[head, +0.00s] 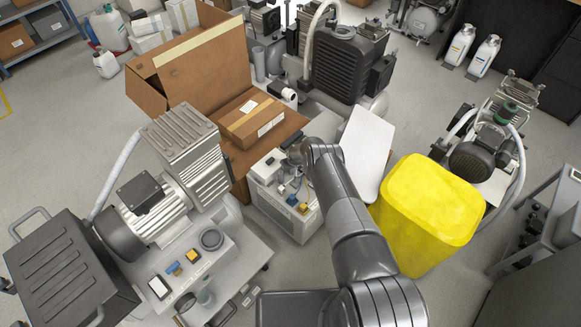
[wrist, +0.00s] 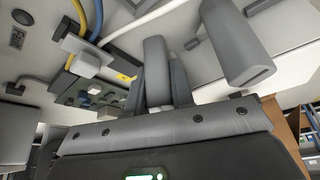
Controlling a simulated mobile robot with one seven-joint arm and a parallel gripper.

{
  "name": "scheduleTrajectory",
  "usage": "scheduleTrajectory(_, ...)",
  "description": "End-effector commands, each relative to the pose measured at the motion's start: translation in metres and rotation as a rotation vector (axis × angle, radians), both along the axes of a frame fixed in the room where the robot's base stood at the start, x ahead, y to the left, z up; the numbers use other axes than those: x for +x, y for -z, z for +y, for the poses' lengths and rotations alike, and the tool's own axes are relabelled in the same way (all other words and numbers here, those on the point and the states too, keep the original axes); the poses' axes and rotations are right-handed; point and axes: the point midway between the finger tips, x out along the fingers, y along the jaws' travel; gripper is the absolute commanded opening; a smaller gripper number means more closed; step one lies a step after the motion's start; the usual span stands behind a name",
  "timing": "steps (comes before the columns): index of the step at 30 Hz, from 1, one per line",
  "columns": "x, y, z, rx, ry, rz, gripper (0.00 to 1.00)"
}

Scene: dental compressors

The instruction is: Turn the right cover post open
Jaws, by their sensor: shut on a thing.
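My gripper (head: 300,152) is over the right part of a small light-grey compressor unit (head: 300,226) in the middle of the head view. In the wrist view its dark fingers (wrist: 160,88) are shut on an upright grey post (wrist: 156,62), taken as the right cover post. A second thick grey post-like part (wrist: 236,45) stands apart to the right in the wrist view. My arm and gripper hide the held post in the head view. I cannot tell how far it is turned.
A white panel (head: 367,150) and a yellow bin (head: 425,215) stand right of the unit. An open cardboard box (head: 200,70) and a small carton (head: 252,120) are behind it. A large motor compressor (head: 165,210) is at left. Blue and yellow hoses (wrist: 85,25) run near the fingers.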

Motion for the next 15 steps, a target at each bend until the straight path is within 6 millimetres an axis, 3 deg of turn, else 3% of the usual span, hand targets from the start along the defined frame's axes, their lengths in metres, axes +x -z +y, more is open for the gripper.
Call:
scheduleTrajectory(2,-0.0028,0.0020,0.0026,0.001,-0.003,0.006,0.00)
scheduleTrajectory(3,-0.0027,0.0021,0.0026,0.001,-0.003,0.006,0.24)
scheduleTrajectory(10,-0.0015,0.0011,0.0014,0.001,-0.003,0.004,0.43)
scheduleTrajectory(15,-0.0010,0.0008,0.0010,0.000,-0.003,0.002,0.44)
